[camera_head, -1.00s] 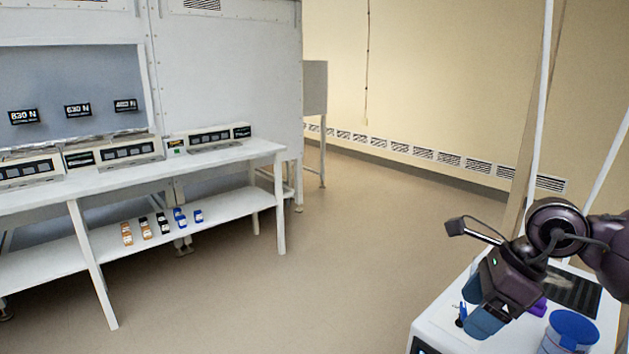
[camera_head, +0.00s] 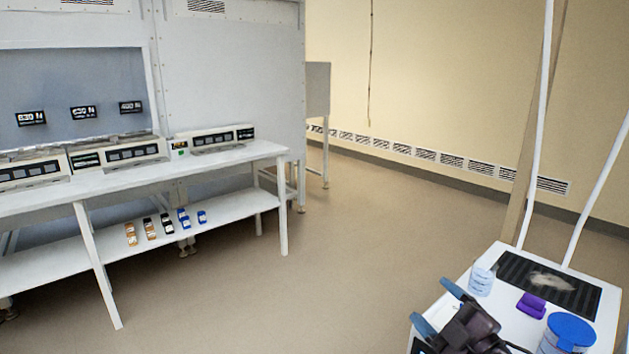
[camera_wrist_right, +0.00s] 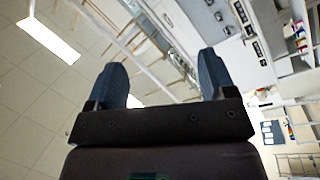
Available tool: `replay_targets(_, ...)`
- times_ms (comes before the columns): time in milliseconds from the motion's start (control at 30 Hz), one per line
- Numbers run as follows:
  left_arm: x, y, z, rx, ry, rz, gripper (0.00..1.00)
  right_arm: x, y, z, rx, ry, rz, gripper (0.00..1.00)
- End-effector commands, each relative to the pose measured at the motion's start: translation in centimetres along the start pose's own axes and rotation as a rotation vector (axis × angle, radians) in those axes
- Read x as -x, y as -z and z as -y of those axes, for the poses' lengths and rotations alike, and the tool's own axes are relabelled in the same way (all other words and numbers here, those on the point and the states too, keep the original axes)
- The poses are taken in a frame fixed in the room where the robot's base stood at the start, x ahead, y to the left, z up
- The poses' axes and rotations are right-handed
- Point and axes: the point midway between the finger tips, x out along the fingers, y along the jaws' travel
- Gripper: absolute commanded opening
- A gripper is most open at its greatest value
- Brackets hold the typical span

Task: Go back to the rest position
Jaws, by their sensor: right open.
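My right gripper (camera_head: 438,305) is at the bottom of the head view, over the near left corner of the white cart. Its two blue fingers are spread apart with nothing between them. In the right wrist view the gripper (camera_wrist_right: 165,80) also shows open and empty, with the ceiling, a lamp and a tilted view of the room beyond it. My left gripper is in neither view.
The white cart top (camera_head: 505,315) carries a blue-lidded tub (camera_head: 568,333), a purple item (camera_head: 531,305), a clear container (camera_head: 481,281) and a dark mat (camera_head: 548,283). A white bench (camera_head: 225,157) stands at left, with several small coloured items on its lower shelf. The floor (camera_head: 350,260) between is clear.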

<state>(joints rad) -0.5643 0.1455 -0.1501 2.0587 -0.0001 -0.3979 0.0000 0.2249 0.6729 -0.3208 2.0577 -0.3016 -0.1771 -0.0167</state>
Motion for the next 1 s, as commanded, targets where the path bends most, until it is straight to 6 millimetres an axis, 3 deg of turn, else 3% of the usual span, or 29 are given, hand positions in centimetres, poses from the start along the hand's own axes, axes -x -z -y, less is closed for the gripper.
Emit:
replay_targets(100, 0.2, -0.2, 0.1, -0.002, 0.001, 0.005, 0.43, 3.5, -3.5, 3.9, -0.226, 0.012, 0.191, 0.77)
replay_targets(200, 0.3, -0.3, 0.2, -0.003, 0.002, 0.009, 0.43, 6.8, -5.7, 7.2, -0.391, 0.021, 0.33, 0.77)
replay_targets(400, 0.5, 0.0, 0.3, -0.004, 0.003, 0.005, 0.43, 14.1, -8.1, 13.4, -0.657, 0.019, 0.556, 0.77)
replay_targets(700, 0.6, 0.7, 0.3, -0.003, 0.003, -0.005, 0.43, 25.3, -8.4, 20.4, -0.874, -0.034, 0.809, 0.77)
replay_targets(833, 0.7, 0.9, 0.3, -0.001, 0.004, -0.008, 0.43, 28.6, -7.9, 22.2, -0.911, -0.037, 0.878, 0.77)
replay_targets(1000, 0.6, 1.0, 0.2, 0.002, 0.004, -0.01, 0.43, 30.5, -7.7, 23.0, -0.919, -0.03, 0.916, 0.77)
